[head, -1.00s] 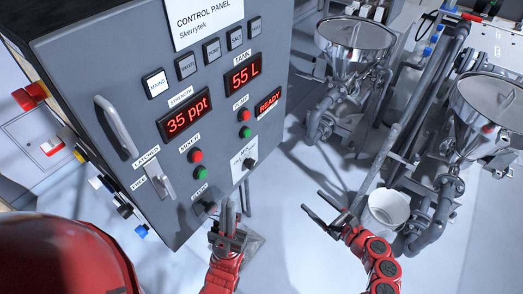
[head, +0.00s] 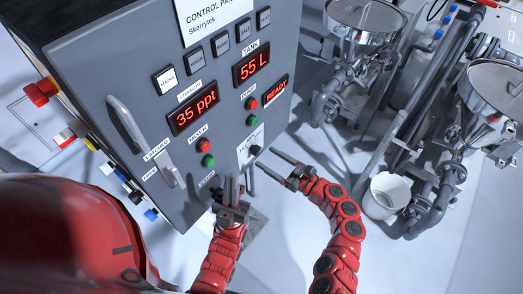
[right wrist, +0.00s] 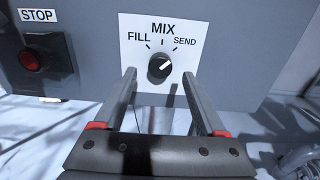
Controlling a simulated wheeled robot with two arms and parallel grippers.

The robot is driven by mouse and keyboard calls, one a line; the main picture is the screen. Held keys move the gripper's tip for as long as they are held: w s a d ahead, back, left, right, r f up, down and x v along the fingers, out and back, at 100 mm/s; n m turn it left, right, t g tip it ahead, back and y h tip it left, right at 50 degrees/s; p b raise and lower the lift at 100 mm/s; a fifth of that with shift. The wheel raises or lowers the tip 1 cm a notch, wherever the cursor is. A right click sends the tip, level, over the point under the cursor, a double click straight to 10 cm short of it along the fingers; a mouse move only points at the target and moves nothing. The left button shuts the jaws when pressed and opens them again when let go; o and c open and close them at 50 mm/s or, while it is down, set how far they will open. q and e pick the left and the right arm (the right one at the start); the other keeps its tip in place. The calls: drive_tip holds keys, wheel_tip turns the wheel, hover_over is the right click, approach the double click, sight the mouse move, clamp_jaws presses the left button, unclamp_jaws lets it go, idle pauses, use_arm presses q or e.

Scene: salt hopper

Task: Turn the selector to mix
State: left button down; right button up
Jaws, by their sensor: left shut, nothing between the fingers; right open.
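The selector is a round black knob (right wrist: 159,67) on a white plate (right wrist: 135,30) marked FILL, MIX and SEND. Its white pointer line slants up and right, toward SEND. In the head view the knob (head: 256,150) is low on the control panel's front. My right gripper (right wrist: 159,74) is open, its fingers left and right of the knob in the wrist view; I cannot tell how far short of it the tips stop. It also shows in the head view (head: 264,158). My left gripper (head: 231,183) is shut and empty below the panel's lower edge, left of the right gripper.
The grey control panel (head: 225,105) has lit displays, buttons and a long handle (head: 126,122). A red STOP button (right wrist: 33,59) is left of the selector. Steel hoppers (head: 360,25), pipes and a white bucket (head: 387,193) stand at the right.

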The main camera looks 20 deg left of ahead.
sight(259, 153)
drive_tip(key=shift+x, duration=1.8)
clamp_jaws()
